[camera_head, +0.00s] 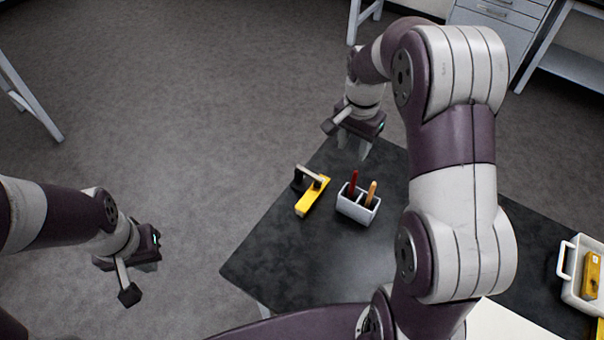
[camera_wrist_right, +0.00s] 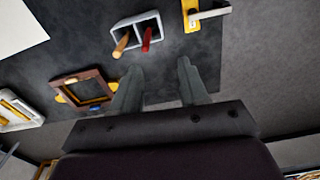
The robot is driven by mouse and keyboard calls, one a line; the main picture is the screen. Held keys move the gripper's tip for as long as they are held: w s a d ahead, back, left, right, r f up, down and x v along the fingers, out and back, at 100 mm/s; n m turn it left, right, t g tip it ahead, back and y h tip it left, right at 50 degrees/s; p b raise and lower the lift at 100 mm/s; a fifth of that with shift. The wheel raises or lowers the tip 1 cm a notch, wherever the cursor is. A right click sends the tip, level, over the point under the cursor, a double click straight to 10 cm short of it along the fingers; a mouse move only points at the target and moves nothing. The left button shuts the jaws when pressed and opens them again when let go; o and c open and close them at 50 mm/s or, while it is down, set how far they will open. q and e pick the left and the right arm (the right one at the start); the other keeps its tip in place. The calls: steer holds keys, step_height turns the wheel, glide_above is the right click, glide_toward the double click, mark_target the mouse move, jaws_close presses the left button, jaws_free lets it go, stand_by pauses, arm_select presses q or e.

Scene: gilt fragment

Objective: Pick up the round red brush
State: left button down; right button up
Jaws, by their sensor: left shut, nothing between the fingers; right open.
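The round red brush (camera_head: 352,182) stands upright in one compartment of a small light-grey two-part holder (camera_head: 357,209) on the dark table. An orange-brown handled tool (camera_head: 371,193) stands in the other compartment. In the right wrist view the red brush (camera_wrist_right: 147,40) leans out of the holder (camera_wrist_right: 151,20), beyond the fingertips. My right gripper (camera_head: 353,147) is open and empty above the table's far edge, apart from the brush; its two fingers (camera_wrist_right: 158,75) show in the wrist view. My left gripper (camera_head: 146,266) is shut and empty, off the table's left side.
A yellow tool with a dark and light handle (camera_head: 312,195) lies left of the holder. A white tray (camera_head: 567,276) with yellow items stands at the right. A brown frame (camera_wrist_right: 84,88) lies near the holder in the wrist view. Bare table (camera_head: 300,255) lies in front.

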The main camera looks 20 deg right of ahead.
steer(key=a+m, duration=0.1)
steer(key=m+p, duration=0.1)
glide_above(354, 182)
steer(key=d, duration=0.1)
step_height(354, 182, down, 4)
steer(key=r, duration=0.1)
steer(key=f, duration=0.2)
steer(key=f+p, duration=0.1)
steer(key=f, duration=0.2)
steer(key=f+p, duration=0.1)
steer(key=f, duration=0.2)
steer(key=shift+w+a+f, duration=0.1)
steer(key=shift+a+f, duration=0.1)
steer(key=shift+a, duration=0.15)
steer(key=shift+d+f, duration=0.1)
steer(key=shift+f, duration=0.15)
steer(key=shift+w, duration=0.2)
steer(key=shift+a, duration=0.25)
jaws_close()
arm_select(q)
steer(key=r, duration=0.2)
steer(key=s+d+r, duration=0.1)
steer(key=shift+r, duration=0.35)
arm_select(e)
steer(key=shift+s+d, duration=0.1)
steer(key=shift+d, duration=0.05)
